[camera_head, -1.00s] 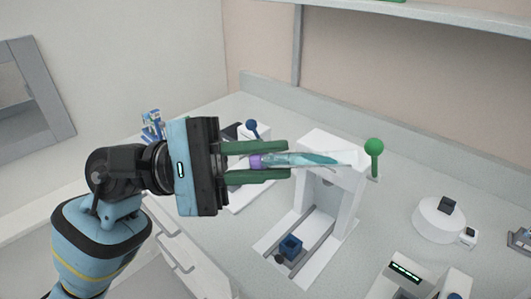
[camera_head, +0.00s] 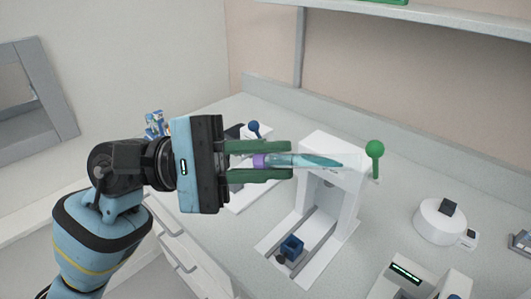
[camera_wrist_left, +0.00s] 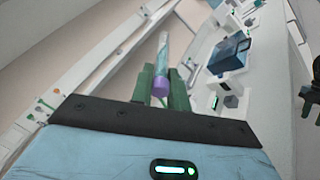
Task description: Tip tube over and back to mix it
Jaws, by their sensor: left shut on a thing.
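My left gripper (camera_head: 262,161) comes in from the left with its green fingers shut on a clear tube (camera_head: 318,160) near its purple cap (camera_head: 259,161). The tube lies about level in the head view, with its cap toward my palm and its far end pointing right. Teal liquid lies along it. It is held in the air in front of the white arch-shaped stand. In the left wrist view the tube (camera_wrist_left: 162,55) sticks out from between the fingers, its purple cap (camera_wrist_left: 160,86) nearest the wrist.
The white stand (camera_head: 345,190) with a rail and a small blue block (camera_head: 291,247) stands below and behind the tube. A green ball-topped lever (camera_head: 374,149) is at its right. A round white device (camera_head: 438,222) stands further right on the grey counter.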

